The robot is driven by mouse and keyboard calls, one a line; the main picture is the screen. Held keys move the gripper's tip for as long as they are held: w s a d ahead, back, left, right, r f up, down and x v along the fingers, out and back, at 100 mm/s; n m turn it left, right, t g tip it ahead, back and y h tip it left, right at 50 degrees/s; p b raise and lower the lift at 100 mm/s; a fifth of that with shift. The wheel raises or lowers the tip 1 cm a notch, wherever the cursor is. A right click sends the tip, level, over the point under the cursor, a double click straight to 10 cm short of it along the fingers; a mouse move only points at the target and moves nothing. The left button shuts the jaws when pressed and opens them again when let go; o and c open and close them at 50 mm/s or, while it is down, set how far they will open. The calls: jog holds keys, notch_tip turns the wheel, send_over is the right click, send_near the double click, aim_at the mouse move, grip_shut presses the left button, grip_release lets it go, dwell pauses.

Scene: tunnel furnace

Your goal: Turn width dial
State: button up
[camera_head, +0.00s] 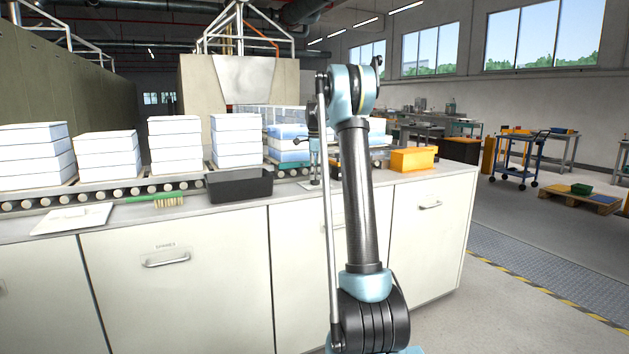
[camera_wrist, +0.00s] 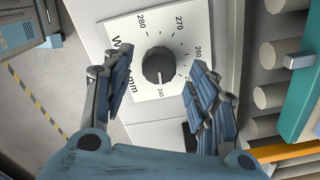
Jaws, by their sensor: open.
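The width dial (camera_wrist: 158,68) is a dark round knob on a white scale plate (camera_wrist: 150,25) in the wrist view. The plate bears numbers including 240, 260, 270 and 280, and a partly hidden label with "mm". The knob's pale pointer mark is toward 240. My gripper (camera_wrist: 160,82) is open, with one finger on each side of the knob. Whether the fingers touch it I cannot tell. In the head view my gripper (camera_head: 315,150) hangs over the counter beside the conveyor, and the dial is not discernible there.
The roller conveyor (camera_head: 110,193) carries stacks of white boxes (camera_head: 237,140). A black tray (camera_head: 239,185), a green-handled brush (camera_head: 157,200) and an orange bin (camera_head: 413,160) are on the counter (camera_head: 290,204). In the wrist view, rollers (camera_wrist: 280,55) and a teal rail (camera_wrist: 302,100) lie to the right.

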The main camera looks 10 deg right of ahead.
notch_tip(320, 180, up, 10)
jog(key=shift+f, duration=0.2)
dwell(0.3)
jog(key=s+f+n, duration=0.1)
jog(key=s+n, duration=0.2)
jog(key=s, duration=0.8)
jog(key=s+f+n+t, duration=0.15)
jog(key=s+n, duration=0.25)
jog(key=s, duration=0.6)
jog(key=s+f+n, duration=0.2)
jog(key=s+n, duration=0.1)
jog(key=s, duration=0.8)
jog(key=s+f+n, duration=0.9)
jog(key=s+f, duration=1.4)
jog(key=s, duration=0.2)
jog(key=shift+n+t, duration=0.35)
jog(key=shift+n, duration=0.05)
